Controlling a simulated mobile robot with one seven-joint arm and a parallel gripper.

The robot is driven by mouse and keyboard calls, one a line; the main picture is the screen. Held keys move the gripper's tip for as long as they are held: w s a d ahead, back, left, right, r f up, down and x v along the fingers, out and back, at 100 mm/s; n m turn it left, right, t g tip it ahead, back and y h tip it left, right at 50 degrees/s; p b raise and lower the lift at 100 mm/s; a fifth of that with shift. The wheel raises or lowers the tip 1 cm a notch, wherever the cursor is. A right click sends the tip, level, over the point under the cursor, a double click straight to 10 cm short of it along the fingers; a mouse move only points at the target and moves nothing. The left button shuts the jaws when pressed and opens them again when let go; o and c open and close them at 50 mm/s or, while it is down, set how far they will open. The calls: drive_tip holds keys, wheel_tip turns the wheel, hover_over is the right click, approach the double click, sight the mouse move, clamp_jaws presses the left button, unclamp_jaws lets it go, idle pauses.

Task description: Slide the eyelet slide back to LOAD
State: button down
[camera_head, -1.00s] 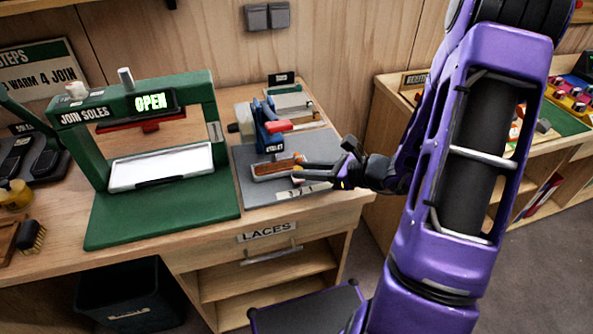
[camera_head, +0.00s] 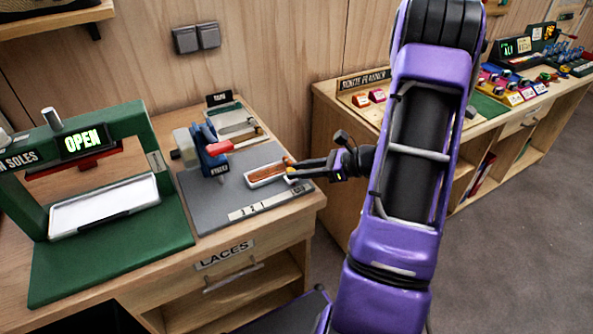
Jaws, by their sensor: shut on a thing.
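The eyelet slide is a pale tray with a brown strip (camera_head: 264,175) in it. It lies on the grey base plate (camera_head: 205,205), to the right of the blue eyelet press (camera_head: 208,145) with its red lever (camera_head: 232,144). My gripper (camera_head: 291,173) reaches in from the right and is shut on the slide's orange-brown handle at its right end. The fingers partly hide that handle.
The green sole press (camera_head: 65,275), showing OPEN, stands at left. A small grey tray station (camera_head: 232,120) is behind the eyelet press. The laces drawer (camera_head: 225,258) is below. A gap separates this bench from the route planner bench (camera_head: 350,105) at right.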

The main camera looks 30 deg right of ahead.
drive_tip(key=shift+d, duration=0.2)
drive_tip(key=c, duration=0.9)
unclamp_jaws()
drive_tip(key=shift+s+d, duration=0.1)
drive_tip(key=v, duration=1.7)
drive_tip(key=shift+s+d+r, duration=0.1)
drive_tip(key=shift+r, duration=0.05)
